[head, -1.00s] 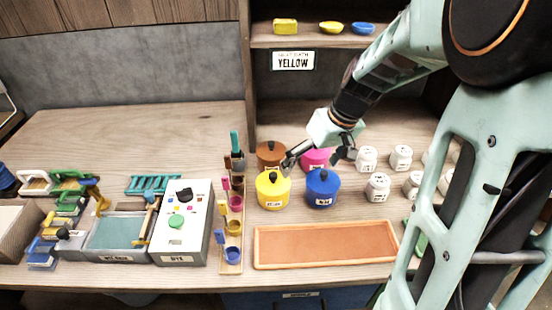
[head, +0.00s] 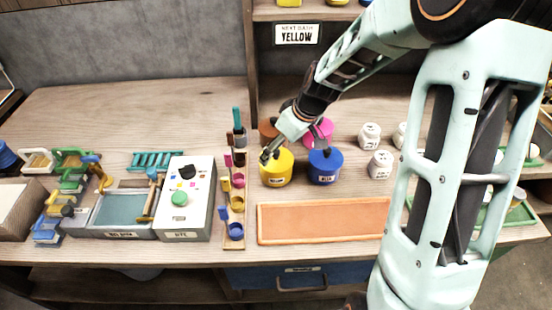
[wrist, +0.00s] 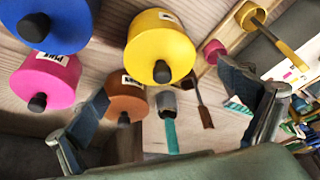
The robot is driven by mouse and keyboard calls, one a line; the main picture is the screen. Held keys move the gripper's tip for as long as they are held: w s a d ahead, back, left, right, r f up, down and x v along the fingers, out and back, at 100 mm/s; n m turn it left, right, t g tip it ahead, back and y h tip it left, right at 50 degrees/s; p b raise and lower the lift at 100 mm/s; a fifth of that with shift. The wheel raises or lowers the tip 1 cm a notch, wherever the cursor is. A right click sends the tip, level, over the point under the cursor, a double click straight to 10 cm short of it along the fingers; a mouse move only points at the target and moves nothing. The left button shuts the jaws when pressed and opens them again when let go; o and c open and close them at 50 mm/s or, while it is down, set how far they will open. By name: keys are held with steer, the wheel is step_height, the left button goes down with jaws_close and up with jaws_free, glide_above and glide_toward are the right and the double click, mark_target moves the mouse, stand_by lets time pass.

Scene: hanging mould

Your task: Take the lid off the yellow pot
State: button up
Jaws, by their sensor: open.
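The yellow pot (head: 276,173) stands upright on the bench, and its yellow lid with a dark knob is partly covered by my gripper in the head view. In the wrist view the yellow lid (wrist: 160,40) shows from above with its dark round knob (wrist: 162,71), clear of both fingers. My gripper (head: 271,150) is open and empty, close above the pot; in the wrist view its fingers (wrist: 165,85) spread left and right of the knob. I cannot tell the exact height gap.
A blue pot (head: 325,168) stands close on the right, with pink (head: 321,131) and brown (head: 268,130) pots behind. A wooden rack of coloured cups (head: 234,200) is close on the left. An orange tray (head: 320,221) lies in front. White jars (head: 380,164) stand farther right.

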mark_target(276, 153)
steer(key=shift+x, duration=2.25)
steer(key=shift+a+r, duration=0.15)
steer(key=shift+c, duration=0.4)
steer(key=c, duration=1.2)
steer(key=shift+o, duration=0.2)
steer(key=shift+w+r, duration=0.1)
